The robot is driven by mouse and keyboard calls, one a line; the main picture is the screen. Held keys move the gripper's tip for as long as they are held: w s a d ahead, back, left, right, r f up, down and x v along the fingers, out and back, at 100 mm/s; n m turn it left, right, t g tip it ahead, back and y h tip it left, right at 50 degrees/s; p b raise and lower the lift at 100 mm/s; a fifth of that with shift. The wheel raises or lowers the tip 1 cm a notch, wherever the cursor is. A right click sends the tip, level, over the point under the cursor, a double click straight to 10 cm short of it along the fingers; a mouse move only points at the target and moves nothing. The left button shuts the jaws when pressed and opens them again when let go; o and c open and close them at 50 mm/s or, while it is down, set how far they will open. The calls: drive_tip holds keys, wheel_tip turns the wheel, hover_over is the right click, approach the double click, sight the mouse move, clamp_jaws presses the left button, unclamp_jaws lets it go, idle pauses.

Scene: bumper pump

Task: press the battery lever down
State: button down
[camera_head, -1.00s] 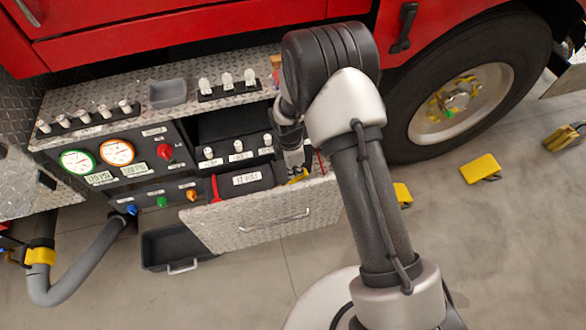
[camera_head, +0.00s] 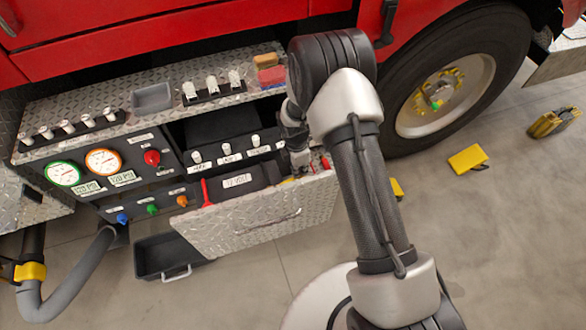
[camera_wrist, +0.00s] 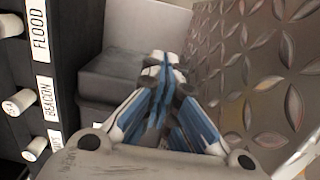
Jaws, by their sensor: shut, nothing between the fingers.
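A red lever (camera_head: 205,191) stands upright at the left end of the black box labelled "12 VOLT" (camera_head: 237,180), inside the open drawer (camera_head: 250,218). It looks like the battery lever. My gripper (camera_head: 298,168) is shut and empty at the right end of the drawer, to the right of the box and apart from the red lever. In the wrist view my gripper's blue fingertips (camera_wrist: 160,75) are together in front of a grey box (camera_wrist: 120,72), beside the diamond-plate drawer wall (camera_wrist: 255,70). The red lever is not visible there.
Labelled switches (camera_head: 226,150) line the panel behind the drawer; their white knobs (camera_wrist: 20,103) are close on the left in the wrist view. Small red and yellow parts (camera_head: 325,164) show near my gripper. A black bin (camera_head: 165,255) sits below. Yellow chocks (camera_head: 467,158) lie by the wheel.

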drive_tip(key=shift+w+d+f+b, duration=0.15)
drive_tip(key=shift+d+f+b, duration=0.1)
drive_tip(key=shift+d+f, duration=0.4)
drive_tip(key=shift+w+d+f+b, duration=0.2)
drive_tip(key=shift+d+f, duration=0.1)
drive_tip(key=shift+f, duration=0.55)
drive_tip(key=shift+s, duration=0.1)
